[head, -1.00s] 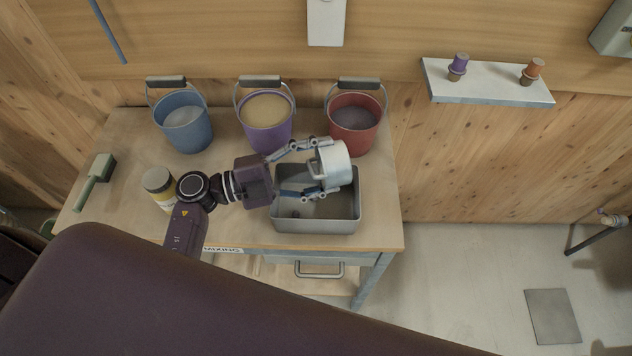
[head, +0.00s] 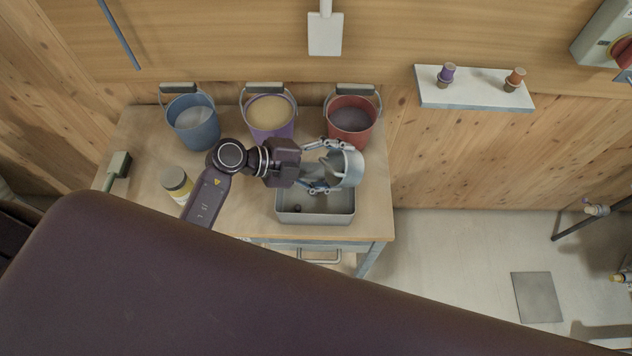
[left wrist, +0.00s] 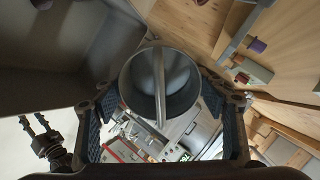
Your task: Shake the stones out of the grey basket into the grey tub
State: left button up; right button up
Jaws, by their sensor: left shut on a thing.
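The grey basket (head: 349,170) is a small round pail, held tilted above the grey tub (head: 315,218). My left gripper (head: 336,167) is shut on the basket, with its fingers on either side. In the left wrist view the basket (left wrist: 180,85) sits between the finger pads, a strip like its handle crossing it. I see no stones in the basket there. The tub wall (left wrist: 50,90) fills the upper left of that view. A small dark lump (head: 305,206), perhaps a stone, lies in the tub. A dark pronged part (left wrist: 48,140) at the lower left may be my right gripper.
Blue (head: 194,125), purple (head: 272,125) and red (head: 350,125) buckets stand behind the tub on the wooden table (head: 145,140). A yellow-labelled jar (head: 177,183) and a green brush-like tool (head: 118,168) stand left.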

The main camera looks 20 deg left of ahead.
aim_at(358, 156)
pick_arm(q)
jog(key=g+y, duration=0.1)
jog(key=d+y, duration=0.1)
jog(key=y, duration=0.1)
jog(key=shift+w+f+g, duration=0.4)
jog(key=shift+w+d+f+g+y, duration=0.2)
jog(key=shift+d+f+g+y, duration=0.15)
jog(key=shift+y, duration=0.45)
jog(key=shift+w+d+r+g+y, duration=0.3)
jog(key=shift+d+y, duration=0.15)
jog(key=shift+d, duration=0.05)
jog(key=shift+w+d+r+g+y, duration=0.25)
jog(key=shift+w+d+r+y, duration=0.05)
jog(key=shift+d+y, duration=0.25)
jog(key=shift+w+d+r+g+y, duration=0.3)
jog(key=shift+d+y, duration=0.1)
jog(key=shift+d, duration=0.1)
jog(key=shift+w+d+f+g+y+b, duration=0.25)
jog(key=shift+w+d+f+g+y, duration=0.2)
jog(key=shift+d+y, duration=0.3)
jog(key=shift+w+d+f+g+y+b, duration=0.3)
jog(key=shift+d+f+g+y, duration=0.3)
jog(key=shift+y, duration=0.25)
jog(key=shift+d+r, duration=0.1)
jog(key=shift+w, duration=0.1)
